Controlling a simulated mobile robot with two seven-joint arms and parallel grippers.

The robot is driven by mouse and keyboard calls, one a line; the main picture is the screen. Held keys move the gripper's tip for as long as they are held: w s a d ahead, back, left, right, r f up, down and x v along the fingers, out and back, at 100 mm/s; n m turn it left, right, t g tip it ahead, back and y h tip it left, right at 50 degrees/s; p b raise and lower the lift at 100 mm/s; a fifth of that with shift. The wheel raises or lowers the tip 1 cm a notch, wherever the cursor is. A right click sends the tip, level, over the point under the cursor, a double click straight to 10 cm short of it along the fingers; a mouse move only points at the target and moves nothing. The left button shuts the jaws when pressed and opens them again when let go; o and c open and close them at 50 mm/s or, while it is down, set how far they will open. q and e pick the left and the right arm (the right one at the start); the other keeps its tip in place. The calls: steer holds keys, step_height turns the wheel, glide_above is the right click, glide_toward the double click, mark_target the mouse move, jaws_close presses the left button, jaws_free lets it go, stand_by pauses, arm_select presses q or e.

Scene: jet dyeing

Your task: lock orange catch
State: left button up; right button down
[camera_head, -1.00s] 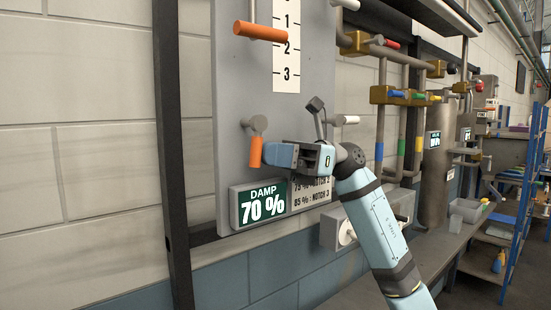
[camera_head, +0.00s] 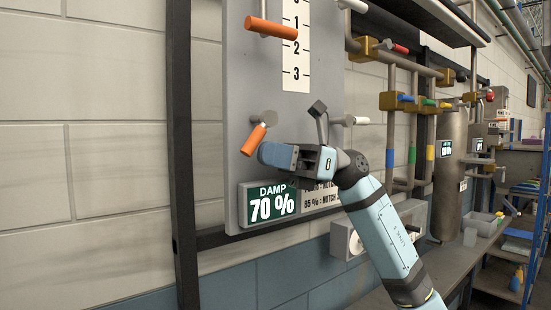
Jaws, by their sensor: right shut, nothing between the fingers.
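The orange catch (camera_head: 254,139) is a small orange handle on a grey pivot, low on the grey panel (camera_head: 240,80). It hangs tilted, its free end down and to the left. My right gripper (camera_head: 268,154) is shut and empty, right beside the catch's lower part on its right; I cannot tell whether they touch. My left gripper is not in view.
A larger orange handle (camera_head: 271,28) sits higher on the panel beside a numbered scale (camera_head: 296,45). A DAMP 70 % display (camera_head: 270,203) is below my gripper. Pipes with coloured valves stand further right.

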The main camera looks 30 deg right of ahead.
steer(key=shift+a, duration=0.1)
stand_by(0.4)
steer(key=b+v, duration=0.3)
steer(key=v, duration=1)
steer(key=shift+d+b, duration=0.4)
